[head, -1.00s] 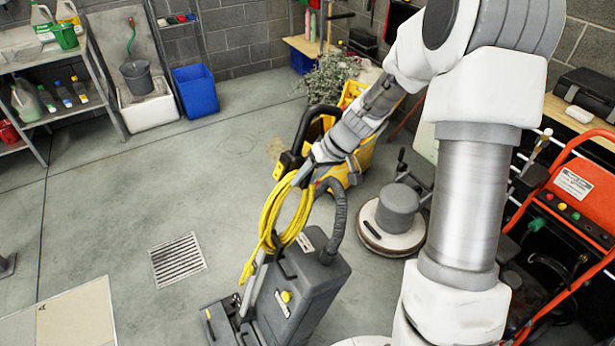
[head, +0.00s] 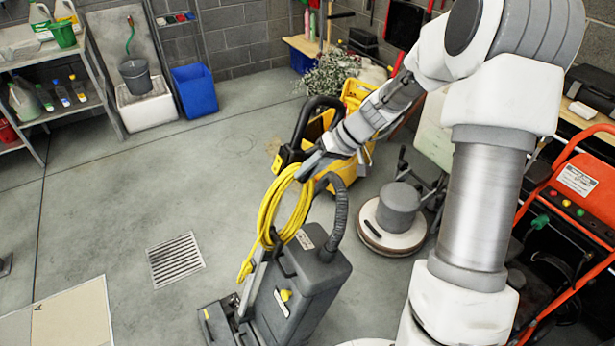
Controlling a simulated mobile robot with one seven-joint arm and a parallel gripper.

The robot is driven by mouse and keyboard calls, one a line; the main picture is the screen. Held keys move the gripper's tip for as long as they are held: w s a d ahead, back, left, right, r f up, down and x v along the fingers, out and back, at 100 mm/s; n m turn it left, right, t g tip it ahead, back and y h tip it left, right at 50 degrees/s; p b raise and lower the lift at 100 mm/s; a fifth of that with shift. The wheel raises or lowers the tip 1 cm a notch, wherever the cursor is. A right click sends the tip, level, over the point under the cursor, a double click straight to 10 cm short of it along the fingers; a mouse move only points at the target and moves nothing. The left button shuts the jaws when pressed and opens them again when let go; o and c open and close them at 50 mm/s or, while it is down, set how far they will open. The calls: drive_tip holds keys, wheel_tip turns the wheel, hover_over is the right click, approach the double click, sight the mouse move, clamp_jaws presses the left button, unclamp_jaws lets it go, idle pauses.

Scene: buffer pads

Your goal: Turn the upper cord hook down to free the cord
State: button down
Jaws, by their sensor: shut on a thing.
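The yellow cord (head: 270,215) hangs in long loops on the handle side of a grey and black upright floor machine (head: 305,285). My gripper (head: 303,172) is at the top of these loops, by the machine's handle. It is shut on the upper cord hook, which is mostly hidden by the fingers, so its exact angle cannot be told. The cord loops still hang together just left of and below the fingertips. The lower cord hook cannot be made out behind the cord.
A yellow mop bucket (head: 355,95) stands behind my gripper. A round floor polisher (head: 395,215) is to the right, with an orange-framed machine (head: 575,180) beyond my arm. A floor drain (head: 175,260) and open floor lie to the left.

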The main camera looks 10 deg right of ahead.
drive_tip(key=y+b, duration=0.1)
drive_tip(key=f+m+y+b, duration=0.1)
drive_tip(key=y+b, duration=0.1)
drive_tip(key=d+g+y+b, duration=0.1)
drive_tip(key=y, duration=0.1)
drive_tip(key=shift+w+f, duration=0.1)
drive_tip(key=shift+f, duration=0.05)
drive_tip(key=m+t+y+b, duration=0.1)
drive_tip(key=m+y+b, duration=0.1)
drive_tip(key=m+y, duration=0.1)
drive_tip(key=f+m+t+y+b, duration=0.1)
drive_tip(key=m+t+y+b, duration=0.1)
drive_tip(key=y, duration=0.4)
drive_tip(key=f+m+t+y+b, duration=0.1)
drive_tip(key=m+y+b, duration=0.1)
drive_tip(key=m+y, duration=0.2)
drive_tip(key=shift+a+f+t+y, duration=0.1)
drive_tip(key=shift+a+t+y, duration=0.2)
drive_tip(key=shift+y, duration=0.2)
drive_tip(key=shift+t, duration=0.3)
drive_tip(key=c, duration=0.7)
unclamp_jaws()
